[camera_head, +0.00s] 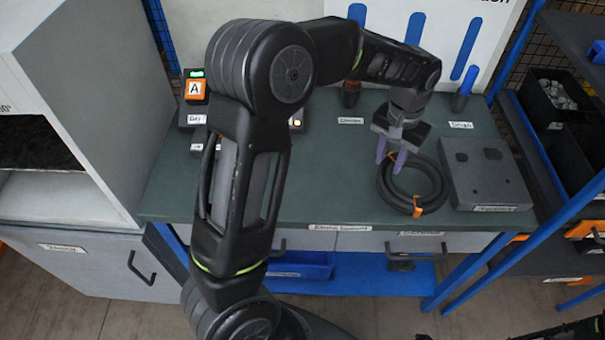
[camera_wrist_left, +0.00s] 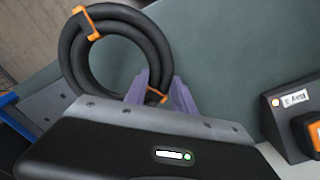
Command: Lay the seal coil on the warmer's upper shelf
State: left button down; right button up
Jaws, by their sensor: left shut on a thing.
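The seal coil (camera_head: 415,208) is a black hose ring with orange ties, at the right part of the green bench (camera_head: 330,180). My left gripper (camera_head: 392,160) reaches down on it, its purple fingers shut on the coil's far left side. In the left wrist view the coil (camera_wrist_left: 75,55) sits between the purple fingers (camera_wrist_left: 160,95), at one orange tie. I cannot tell whether the coil touches the bench. A pale cabinet with an open bay (camera_head: 60,205) stands at the far left and appears to be the warmer; its upper shelf is not clearly visible. My right gripper is out of view.
A grey box (camera_head: 486,175) lies right of the coil. A device with an orange letter A tag (camera_head: 195,90) stands at the bench's back left. A screwdriver-like handle (camera_head: 351,93) stands at the back. Dark bins (camera_head: 560,105) fill the right rack. The bench's middle is largely clear.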

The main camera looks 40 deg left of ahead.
pick_arm(q)
jog(key=s+a+r+n+b, duration=0.2)
jog(key=s+a, duration=0.3)
jog(key=a, duration=0.4)
jog(key=s+a+r+n+b, duration=0.1)
jog(key=s+a+n+b, duration=0.2)
jog(key=a, duration=0.6)
jog(key=shift+s+a+r+n, duration=0.4)
jog(key=shift+s+n, duration=0.65)
jog(key=shift+n, duration=0.15)
jog(key=shift+f, duration=3.15)
jog(key=shift+f, duration=0.1)
notch_tip(320, 180, down, 3)
jog(key=shift+f+p, duration=0.1)
jog(key=shift+p, duration=0.35)
jog(key=shift+f, duration=0.2)
